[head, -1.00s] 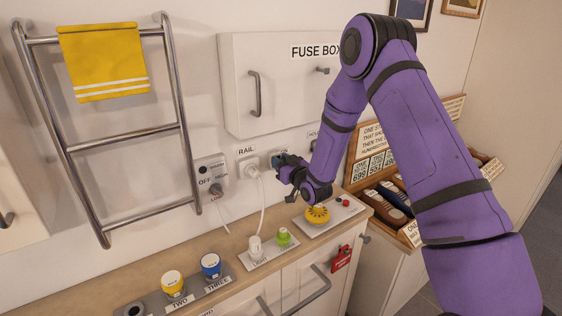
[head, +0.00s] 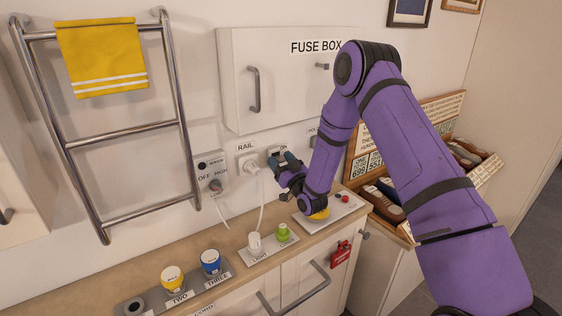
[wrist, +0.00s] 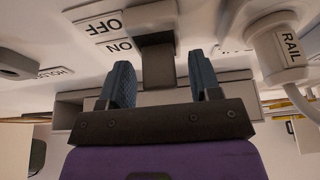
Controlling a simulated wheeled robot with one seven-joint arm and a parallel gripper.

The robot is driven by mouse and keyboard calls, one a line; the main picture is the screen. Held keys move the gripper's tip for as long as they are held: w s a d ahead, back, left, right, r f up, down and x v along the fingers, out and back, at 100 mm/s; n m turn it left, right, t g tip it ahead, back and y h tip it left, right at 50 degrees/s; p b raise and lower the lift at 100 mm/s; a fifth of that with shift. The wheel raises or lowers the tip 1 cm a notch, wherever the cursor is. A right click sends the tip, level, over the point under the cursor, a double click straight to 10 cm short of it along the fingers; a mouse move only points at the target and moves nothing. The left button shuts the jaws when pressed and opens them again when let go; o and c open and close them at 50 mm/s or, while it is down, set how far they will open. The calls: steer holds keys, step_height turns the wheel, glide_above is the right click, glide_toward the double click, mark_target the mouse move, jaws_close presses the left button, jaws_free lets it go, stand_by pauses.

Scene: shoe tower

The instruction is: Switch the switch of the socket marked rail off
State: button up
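The socket marked RAIL (head: 243,164) is on the wall under the fuse box, with a white plug (head: 252,168) and cable in it. The plug, tagged RAIL, also shows at the right of the wrist view (wrist: 275,45). A dark switch lever (wrist: 157,62) stands out beside the OFF and ON labels (wrist: 112,35) in the wrist view. My gripper (head: 283,159) is at the wall just right of the plug. In the wrist view my gripper (wrist: 160,82) is open, its blue fingers on either side of the lever, with visible gaps. Any contact cannot be told.
A grey OFF/HIGH knob panel (head: 209,175) and a towel rail (head: 125,133) are to the left. The fuse box (head: 290,75) is above. The counter (head: 240,233) below bears several knobs and buttons. A rack of shoes (head: 385,195) is at right.

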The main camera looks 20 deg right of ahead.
steer(key=shift+s, duration=0.1)
steer(key=v, duration=1)
steer(key=shift+s+d, duration=0.2)
steer(key=shift+s, duration=0.05)
steer(key=shift+f, duration=0.1)
steer(key=w+a+r+g, duration=0.1)
steer(key=w, duration=0.2)
steer(key=w+a+r+g, duration=0.1)
steer(key=w, duration=0.2)
steer(key=w+a+r+g+h, duration=0.1)
steer(key=w+r+g, duration=0.1)
steer(key=w, duration=0.1)
steer(key=shift+w+a, duration=0.1)
steer(key=shift+w, duration=0.25)
steer(key=shift+c, duration=0.2)
